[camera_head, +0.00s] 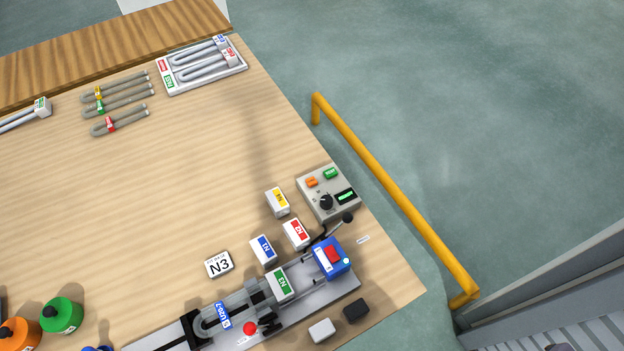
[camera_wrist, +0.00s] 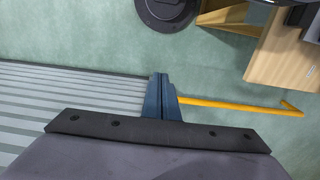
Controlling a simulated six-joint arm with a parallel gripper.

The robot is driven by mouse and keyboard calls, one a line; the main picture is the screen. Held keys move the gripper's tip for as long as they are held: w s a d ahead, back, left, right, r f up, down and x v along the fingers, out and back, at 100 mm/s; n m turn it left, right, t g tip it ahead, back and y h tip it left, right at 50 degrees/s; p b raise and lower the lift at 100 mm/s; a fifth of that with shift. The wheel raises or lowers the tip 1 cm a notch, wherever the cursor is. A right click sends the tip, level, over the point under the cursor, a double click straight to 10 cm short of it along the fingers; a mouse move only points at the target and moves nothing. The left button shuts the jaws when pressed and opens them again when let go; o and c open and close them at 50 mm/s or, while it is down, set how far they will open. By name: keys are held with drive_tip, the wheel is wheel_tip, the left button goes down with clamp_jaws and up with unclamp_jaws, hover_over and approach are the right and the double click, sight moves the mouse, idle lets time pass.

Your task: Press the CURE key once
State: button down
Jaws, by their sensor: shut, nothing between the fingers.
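A grey control box (camera_head: 322,207) lies near the right edge of the table in the head view. It has an orange key (camera_head: 312,182), a green key (camera_head: 330,173), a black knob (camera_head: 326,202) and a small dark display with green characters (camera_head: 346,196). The key labels are too small to read, so I cannot tell which one is CURE. My gripper (camera_wrist: 159,77) shows in the wrist view with its blue fingers shut together and nothing between them. It is over the floor, away from the table. It does not show in the head view, and the control box does not show clearly in the wrist view.
A yellow rail (camera_head: 385,190) runs along the table's right side, also in the wrist view (camera_wrist: 230,104). The table's middle is clear.

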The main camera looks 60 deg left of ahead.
drive_tip(key=w+a+r+n+t+h+p, duration=0.2)
drive_tip(key=w+a+n, duration=0.9)
drive_tip(key=a, duration=0.1)
drive_tip(key=w+a+r+n+t+y+p, duration=0.1)
drive_tip(key=a+n+t, duration=0.2)
drive_tip(key=a+n, duration=1.05)
drive_tip(key=s+a+n+t+y+p, duration=0.1)
drive_tip(key=s+a, duration=0.2)
drive_tip(key=a, duration=0.8)
drive_tip(key=s+a+n+t+y, duration=0.15)
drive_tip(key=s+a, duration=0.25)
drive_tip(key=a, duration=0.7)
drive_tip(key=s+a+n+y+p, duration=0.1)
drive_tip(key=s+a+n+y, duration=0.3)
drive_tip(key=s+a, duration=0.9)
drive_tip(key=s+n, duration=0.1)
drive_tip(key=n, duration=0.2)
drive_tip(key=shift+s+r, duration=0.3)
drive_tip(key=shift+r, duration=0.1)
drive_tip(key=shift+f, duration=0.1)
